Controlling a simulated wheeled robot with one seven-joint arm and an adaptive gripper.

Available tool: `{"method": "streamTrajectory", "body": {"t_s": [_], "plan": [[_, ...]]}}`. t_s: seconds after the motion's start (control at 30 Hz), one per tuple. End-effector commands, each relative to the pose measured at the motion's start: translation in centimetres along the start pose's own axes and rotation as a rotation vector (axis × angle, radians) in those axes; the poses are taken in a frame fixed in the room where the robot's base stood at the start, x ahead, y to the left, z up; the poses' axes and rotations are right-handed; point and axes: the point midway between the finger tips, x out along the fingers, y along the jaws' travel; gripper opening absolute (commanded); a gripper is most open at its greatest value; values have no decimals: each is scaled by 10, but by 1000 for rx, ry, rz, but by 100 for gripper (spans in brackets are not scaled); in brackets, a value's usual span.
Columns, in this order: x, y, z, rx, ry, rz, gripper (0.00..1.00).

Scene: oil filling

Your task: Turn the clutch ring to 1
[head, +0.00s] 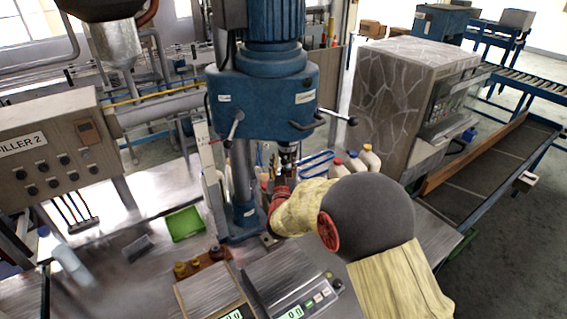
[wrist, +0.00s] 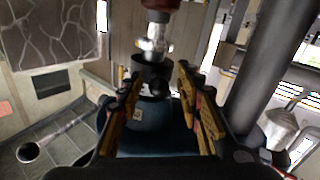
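The blue machine head (head: 262,95) hangs over the bench, with a metal spindle (head: 288,148) below it. In the wrist view the picture looks inverted: the blue body (wrist: 152,115) is low and the shiny spindle (wrist: 155,42) points up to a dark red part (wrist: 160,4). A black collar (wrist: 152,72), probably the clutch ring, sits between them. My gripper (wrist: 160,78) is open, its yellow-padded fingers on either side of the collar. I cannot tell whether they touch it. In the head view my gripper (head: 284,188) is just below the spindle, partly hidden by my arm. No ring marking is readable.
The machine's column (head: 240,180) and lever handles (head: 325,120) are close to my gripper. White bottles (head: 352,163) stand behind my arm. A green tray (head: 185,223), brass parts (head: 197,264) and a scale (head: 290,285) are on the bench. A control panel (head: 50,150) is at left.

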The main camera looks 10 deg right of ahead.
Motion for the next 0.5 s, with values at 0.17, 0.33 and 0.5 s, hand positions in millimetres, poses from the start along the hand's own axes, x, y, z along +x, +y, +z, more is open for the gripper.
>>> {"method": "streamTrajectory", "body": {"t_s": [0.17, 0.33, 0.5], "plan": [[-10, -1, 0, 0, 0, -1, 35], [-40, -1, -1, 0, 0, -2, 35], [-76, -1, 0, 0, 0, -2, 35]]}}
